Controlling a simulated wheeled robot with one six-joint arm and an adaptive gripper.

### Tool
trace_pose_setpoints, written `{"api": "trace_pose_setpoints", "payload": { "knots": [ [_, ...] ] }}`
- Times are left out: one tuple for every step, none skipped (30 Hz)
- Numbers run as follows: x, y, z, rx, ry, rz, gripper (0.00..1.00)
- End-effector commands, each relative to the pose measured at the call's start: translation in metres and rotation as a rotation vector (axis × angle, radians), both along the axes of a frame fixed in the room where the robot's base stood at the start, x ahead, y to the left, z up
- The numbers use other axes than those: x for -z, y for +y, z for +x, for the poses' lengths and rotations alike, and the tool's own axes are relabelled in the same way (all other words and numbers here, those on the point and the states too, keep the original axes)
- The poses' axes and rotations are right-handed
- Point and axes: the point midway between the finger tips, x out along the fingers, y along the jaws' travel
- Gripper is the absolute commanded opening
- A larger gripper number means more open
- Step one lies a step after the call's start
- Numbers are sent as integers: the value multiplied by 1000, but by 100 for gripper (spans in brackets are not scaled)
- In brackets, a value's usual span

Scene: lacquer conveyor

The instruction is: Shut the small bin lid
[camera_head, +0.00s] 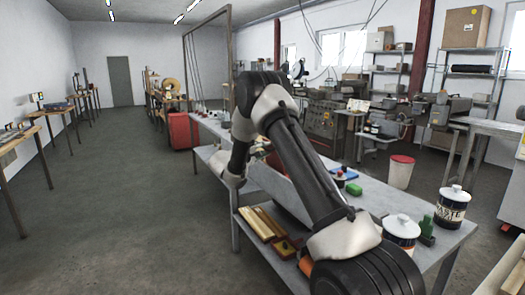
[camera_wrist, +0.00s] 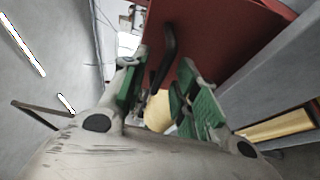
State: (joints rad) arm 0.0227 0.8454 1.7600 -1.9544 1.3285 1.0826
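In the wrist view, a dark red flat panel (camera_wrist: 225,35), apparently the bin lid, fills the upper right. A curved black handle (camera_wrist: 169,45) shows in front of it. My gripper (camera_wrist: 162,68) is open, with green-padded fingers on either side of the handle and gaps visible. I cannot tell whether either finger touches it. In the head view, a grey slanted panel (camera_head: 272,184) on the bench is partly covered by my arm. My fingers and the lid cannot be made out there.
A white bin with a red lid (camera_head: 401,172) stands behind. A red cabinet (camera_head: 183,131) is at the far end. The left floor is clear.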

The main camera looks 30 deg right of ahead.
Motion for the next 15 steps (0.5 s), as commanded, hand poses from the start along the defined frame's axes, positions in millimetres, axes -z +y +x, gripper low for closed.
{"api": "trace_pose_setpoints", "payload": {
  "knots": [
    [0,0,0,0,0,0,30],
    [0,0,0,0,0,0,30],
    [0,0,0,0,0,0,30],
    [0,0,0,0,0,0,30],
    [0,0,0,0,0,0,30],
    [0,0,0,0,0,0,28],
    [0,0,0,0,0,0,23],
    [0,0,0,0,0,0,17],
    [0,0,0,0,0,1,10],
    [0,0,0,0,0,1,5],
    [0,0,0,0,0,1,0],
    [0,0,0,0,0,1,0],
    [0,0,0,0,0,1,0],
    [0,0,0,0,0,1,0],
    [0,0,0,0,0,1,0]
  ]
}}
